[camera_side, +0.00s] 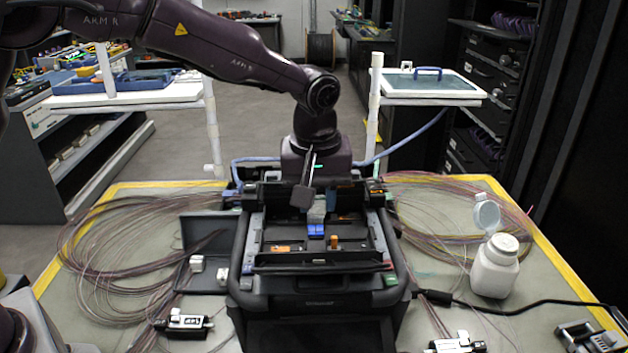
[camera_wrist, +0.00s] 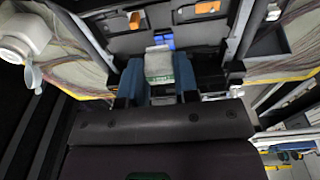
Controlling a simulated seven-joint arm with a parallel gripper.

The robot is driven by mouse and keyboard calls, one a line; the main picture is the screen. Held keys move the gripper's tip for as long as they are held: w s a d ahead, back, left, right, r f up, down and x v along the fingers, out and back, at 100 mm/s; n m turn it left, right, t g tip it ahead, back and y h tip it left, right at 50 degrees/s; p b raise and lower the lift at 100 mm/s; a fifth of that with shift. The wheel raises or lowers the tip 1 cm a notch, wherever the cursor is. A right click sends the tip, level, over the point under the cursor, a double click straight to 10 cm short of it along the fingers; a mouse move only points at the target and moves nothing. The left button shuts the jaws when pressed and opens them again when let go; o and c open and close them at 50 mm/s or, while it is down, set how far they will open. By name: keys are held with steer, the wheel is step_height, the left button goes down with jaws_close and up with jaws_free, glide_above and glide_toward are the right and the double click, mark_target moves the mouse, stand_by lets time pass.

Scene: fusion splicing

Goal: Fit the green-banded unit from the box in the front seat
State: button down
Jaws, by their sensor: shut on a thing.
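My gripper (camera_side: 317,200) is over the back middle of the black splicing machine (camera_side: 320,303). In the wrist view its two blue fingers (camera_wrist: 160,80) are shut on a pale grey block, the unit (camera_wrist: 159,64), with a faint greenish band near its lower end. The unit also shows in the side view (camera_side: 317,211), just behind a blue part (camera_side: 316,230) in the machine. I cannot tell whether its underside touches anything. Orange parts (camera_side: 281,249) and (camera_side: 334,242) sit nearer the front. An open dark box (camera_side: 205,280) stands left of the machine.
A white bottle (camera_side: 495,268) with its lid open stands at the right. Coiled fibres (camera_side: 130,240) lie on both sides. Small black-and-white devices (camera_side: 184,323) lie at the front. A black cable (camera_side: 520,308) runs right from the machine.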

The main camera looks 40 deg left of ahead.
mark_target(318, 216)
steer(key=shift+f, duration=3.35)
steer(key=shift+s+d+f, duration=0.1)
steer(key=shift+s+f, duration=0.05)
steer(key=c, duration=0.8)
jaws_free()
steer(key=shift+d+r, duration=0.2)
steer(key=shift+r, duration=0.35)
steer(key=r, duration=0.8)
steer(key=s+r, duration=0.1)
steer(key=r, duration=0.3)
steer(key=shift+r, duration=0.15)
